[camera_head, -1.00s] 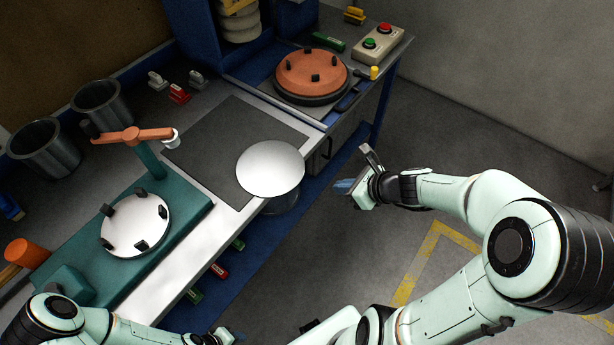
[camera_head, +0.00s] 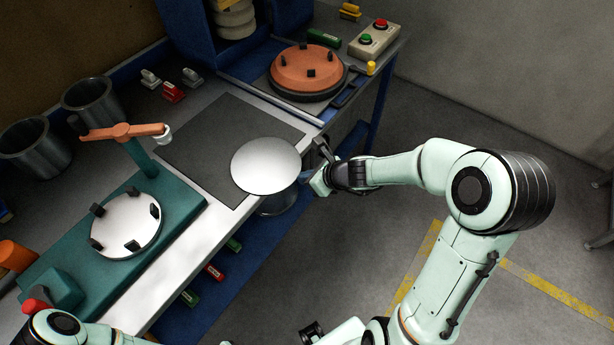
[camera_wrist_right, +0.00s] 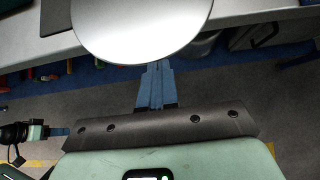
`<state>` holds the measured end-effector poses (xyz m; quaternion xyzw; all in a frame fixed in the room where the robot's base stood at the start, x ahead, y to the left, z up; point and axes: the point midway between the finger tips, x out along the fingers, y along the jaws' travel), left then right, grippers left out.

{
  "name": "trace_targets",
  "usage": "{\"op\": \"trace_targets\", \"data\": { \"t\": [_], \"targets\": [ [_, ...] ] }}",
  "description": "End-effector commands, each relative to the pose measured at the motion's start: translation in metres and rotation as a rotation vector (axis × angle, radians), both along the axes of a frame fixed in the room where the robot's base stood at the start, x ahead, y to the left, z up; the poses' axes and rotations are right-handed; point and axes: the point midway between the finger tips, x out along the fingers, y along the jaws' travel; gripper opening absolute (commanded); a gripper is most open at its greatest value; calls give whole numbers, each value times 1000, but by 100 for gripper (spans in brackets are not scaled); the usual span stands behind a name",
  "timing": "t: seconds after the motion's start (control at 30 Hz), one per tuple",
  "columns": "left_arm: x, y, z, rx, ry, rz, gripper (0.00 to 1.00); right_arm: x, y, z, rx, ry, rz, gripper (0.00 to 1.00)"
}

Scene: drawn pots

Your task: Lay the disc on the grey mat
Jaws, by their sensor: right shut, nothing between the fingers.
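The shiny pale disc (camera_head: 265,168) lies partly over the dark grey mat (camera_head: 197,142) and sticks out past the table's front edge. My right gripper (camera_head: 306,178) is at the disc's overhanging right rim, off the table. In the right wrist view its blue fingers (camera_wrist_right: 155,72) are together and empty, their tips meeting the rim of the disc (camera_wrist_right: 140,22). I cannot tell whether they touch it or sit just under it. My left gripper (camera_wrist_right: 62,131) shows small at the left of the right wrist view; its opening is unclear.
A teal fixture (camera_head: 180,225) with an orange-armed post and a round plate (camera_head: 128,225) stands left of the mat. An orange disc-shaped part (camera_head: 308,68) lies behind on the right. Two metal pots (camera_head: 35,148) stand far left. The mat's left part is clear.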

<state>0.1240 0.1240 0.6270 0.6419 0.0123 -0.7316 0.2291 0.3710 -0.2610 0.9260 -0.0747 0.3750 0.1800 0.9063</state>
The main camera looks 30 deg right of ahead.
Motion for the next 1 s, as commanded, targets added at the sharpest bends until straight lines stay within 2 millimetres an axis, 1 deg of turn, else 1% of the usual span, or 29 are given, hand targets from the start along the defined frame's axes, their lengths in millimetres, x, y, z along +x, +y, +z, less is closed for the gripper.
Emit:
{"op": "trace_targets", "data": {
  "t": [0.13, 0.2, 0.27, 0.4, 0.47, 0.83, 1.0],
  "targets": [
    [0, 0, 0, 0, 0, 0, 43, 0, 0, 0, 0, 0, 0, 0],
    [0, 0, 1, 0, 0, 0, 43, 3, 2, 0, 1, -1, 2, 0],
    [1, 0, 2, 0, -1, 0, 43, 10, 4, 1, 2, -1, 4, 0],
    [3, 0, 4, 0, -2, 0, 43, 30, 13, 1, 2, -1, 4, 0],
    [3, 0, 5, 0, -3, 0, 43, 35, 15, 1, 1, -2, 4, 0],
    [3, 0, 4, 0, -3, 0, 43, 34, 14, 0, 0, 0, 0, 0],
    [5, 0, 8, 0, -6, 0, 43, 35, 9, 1, -1, 1, 2, 0]
  ]
}}
